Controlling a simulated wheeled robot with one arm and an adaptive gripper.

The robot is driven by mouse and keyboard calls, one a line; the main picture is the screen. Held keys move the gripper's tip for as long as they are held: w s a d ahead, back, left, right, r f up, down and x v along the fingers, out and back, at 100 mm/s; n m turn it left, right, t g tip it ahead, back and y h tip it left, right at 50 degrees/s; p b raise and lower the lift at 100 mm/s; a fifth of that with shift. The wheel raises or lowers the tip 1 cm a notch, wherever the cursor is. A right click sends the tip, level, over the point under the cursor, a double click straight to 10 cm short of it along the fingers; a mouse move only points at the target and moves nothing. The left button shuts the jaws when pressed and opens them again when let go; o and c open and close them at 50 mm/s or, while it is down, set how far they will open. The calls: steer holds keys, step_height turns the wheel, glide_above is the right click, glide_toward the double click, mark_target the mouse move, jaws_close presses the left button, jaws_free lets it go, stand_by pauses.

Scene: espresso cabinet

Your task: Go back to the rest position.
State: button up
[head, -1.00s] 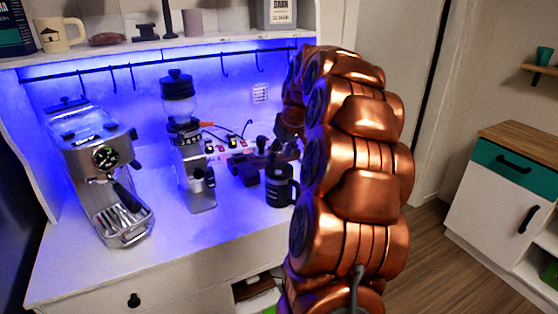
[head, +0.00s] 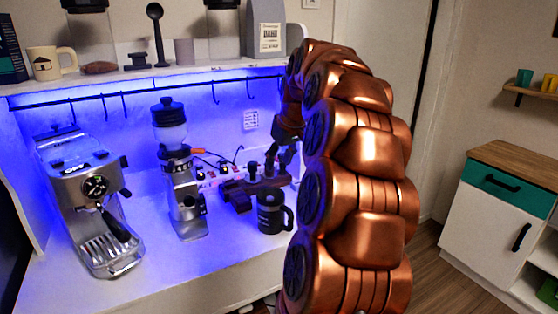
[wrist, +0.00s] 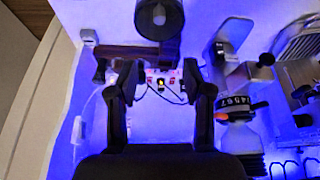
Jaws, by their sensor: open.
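My gripper (wrist: 163,84) is open and empty in the wrist view, its two dark fingers spread apart. In the head view my copper arm reaches over the counter, and the gripper (head: 282,152) shows small and dark at its end, over the back right of the counter near a dark wooden stand (head: 238,197). The power strip (wrist: 172,80) appears between the fingers in the wrist view. A black mug (head: 270,213) stands upright in front of the stand, apart from the gripper; it is also at the top of the wrist view (wrist: 158,18).
A grinder (head: 187,205) stands mid-counter and a steel espresso machine (head: 88,190) at the left. A shelf (head: 150,78) with cups and a bag runs above, with a hook rail below it. A white cabinet (head: 490,218) stands at the right, with bare floor before it.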

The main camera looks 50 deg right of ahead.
stand_by(0.3)
steer(key=s+a+f+n+g+y, duration=0.1)
steer(key=s+a+f, duration=0.1)
steer(key=a, duration=0.7)
steer(key=s+a+f+g, duration=0.1)
steer(key=s+a+f, duration=0.15)
steer(key=a, duration=0.65)
steer(key=s+a+f+n+g+y, duration=0.1)
steer(key=s+a+f, duration=0.1)
steer(key=a, duration=0.6)
steer(key=s+a+f+g, duration=0.1)
steer(key=s+a+f, duration=0.2)
steer(key=s, duration=0.3)
steer(key=s+a+f+g, duration=0.1)
steer(key=s+a+f, duration=0.3)
steer(key=s, duration=0.3)
steer(key=s+a+f+g+h, duration=0.1)
steer(key=s+a+f, duration=0.2)
steer(key=s, duration=0.3)
steer(key=shift+s+a+f, duration=0.15)
steer(key=shift+s+a, duration=0.05)
steer(key=shift+a, duration=0.05)
steer(key=shift+c, duration=0.8)
